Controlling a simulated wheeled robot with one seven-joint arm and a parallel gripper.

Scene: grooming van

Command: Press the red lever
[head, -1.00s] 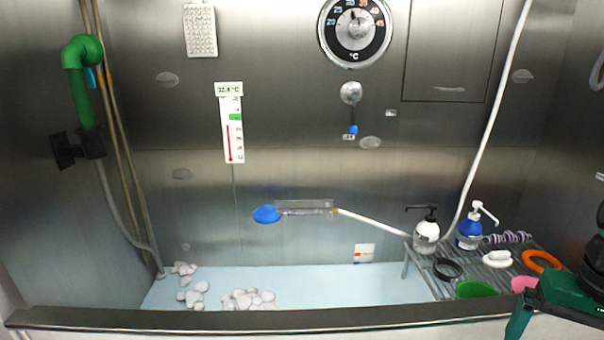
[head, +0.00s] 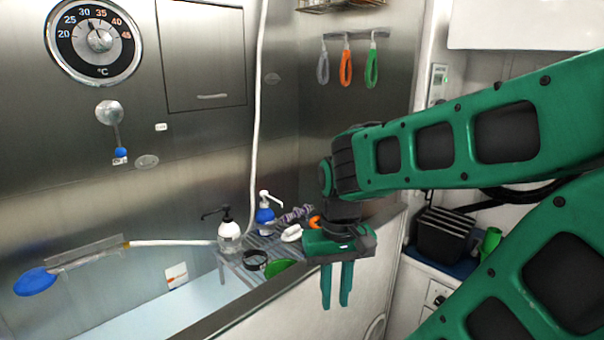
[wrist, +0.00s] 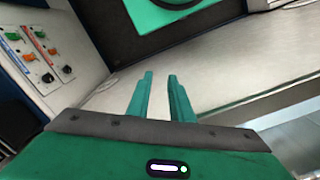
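My gripper (head: 336,298) hangs with its fingers pointing down in front of the tub's front edge in the head view. In the wrist view its two green fingers (wrist: 161,82) stand a little apart with nothing between them. A control panel (wrist: 40,72) at the left of the wrist view carries green and orange-red toggle-like controls and black knobs. One orange-red control (wrist: 52,51) may be the red lever, but it is too small to be sure. The gripper is apart from the panel.
The tub's rack (head: 235,267) holds a white pump bottle (head: 229,235), a blue pump bottle (head: 264,217) and a green bowl (head: 282,271). A black slatted box (head: 443,236) stands at right. A dial (head: 95,42) and a blue-tipped lever (head: 117,135) are on the steel wall.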

